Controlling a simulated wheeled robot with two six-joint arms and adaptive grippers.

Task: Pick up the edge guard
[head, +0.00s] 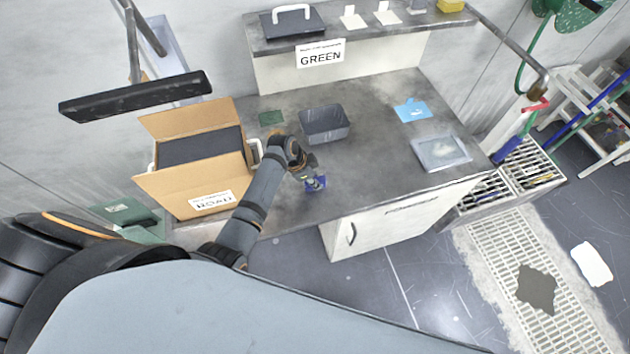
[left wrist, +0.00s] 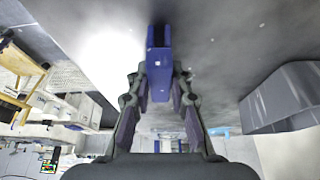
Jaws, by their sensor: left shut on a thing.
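The edge guard looks like a small blue piece (head: 316,184) at the front edge of the grey bench top in the head view. In the left wrist view it is a blue block (left wrist: 159,62) standing out between the fingers. My left gripper (head: 310,174) is shut on it, and both fingers (left wrist: 160,90) press its sides in the left wrist view. The fingers hide part of it. I cannot tell whether the piece touches the bench. My right gripper is not in view.
A grey bin (head: 325,122) stands on the bench (head: 375,140) behind the gripper. An open cardboard box (head: 160,190) marked ROAD is at left. A blue cloth-like piece (head: 412,110) and a pale flat tray (head: 441,152) lie at right. The bench between is clear.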

